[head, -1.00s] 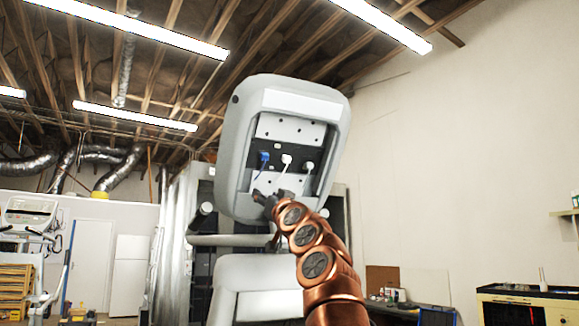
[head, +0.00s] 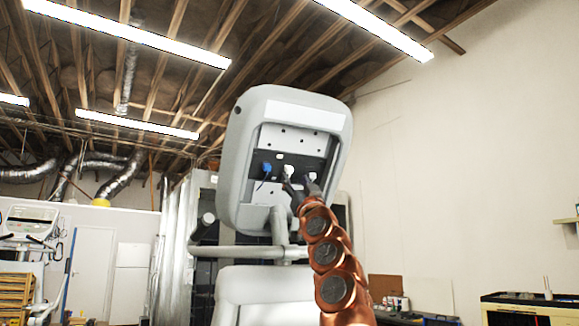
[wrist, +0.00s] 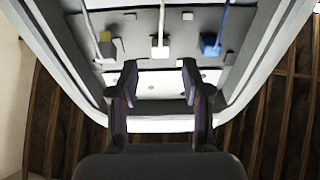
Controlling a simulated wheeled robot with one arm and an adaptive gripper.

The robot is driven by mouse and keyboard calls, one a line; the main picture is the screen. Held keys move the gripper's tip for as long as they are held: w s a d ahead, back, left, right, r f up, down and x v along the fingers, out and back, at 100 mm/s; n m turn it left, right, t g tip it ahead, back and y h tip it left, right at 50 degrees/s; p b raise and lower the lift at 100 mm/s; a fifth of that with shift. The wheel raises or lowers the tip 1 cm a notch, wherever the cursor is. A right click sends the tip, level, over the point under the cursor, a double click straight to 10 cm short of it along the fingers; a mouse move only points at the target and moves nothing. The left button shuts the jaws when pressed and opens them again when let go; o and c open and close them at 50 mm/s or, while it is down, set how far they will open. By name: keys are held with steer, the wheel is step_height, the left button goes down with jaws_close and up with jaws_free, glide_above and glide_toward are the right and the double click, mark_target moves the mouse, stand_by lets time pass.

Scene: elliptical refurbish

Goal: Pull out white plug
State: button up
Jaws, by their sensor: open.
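The middle white plug (head: 288,171) sits in the dark strip on the back of the grey console (head: 240,150). In the wrist view the white plug (wrist: 160,51) has a pale cable and lies above the gap between my fingertips, apart from them. My gripper (head: 298,184) is in front of the panel, just below and partly covering the plugs. In the wrist view my gripper (wrist: 158,80) is open, with nothing between its fingers.
A blue plug (head: 266,169) sits left of the white plug, with a blue cable. Another pale plug (head: 312,176) sits to its right, close to my arm. The console's raised rim (wrist: 255,70) surrounds the recessed panel. Open air lies right of the console.

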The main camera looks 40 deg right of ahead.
mark_target(290, 171)
steer(key=shift+p+x, duration=2.85)
steer(key=shift+p, duration=0.4)
jaws_close()
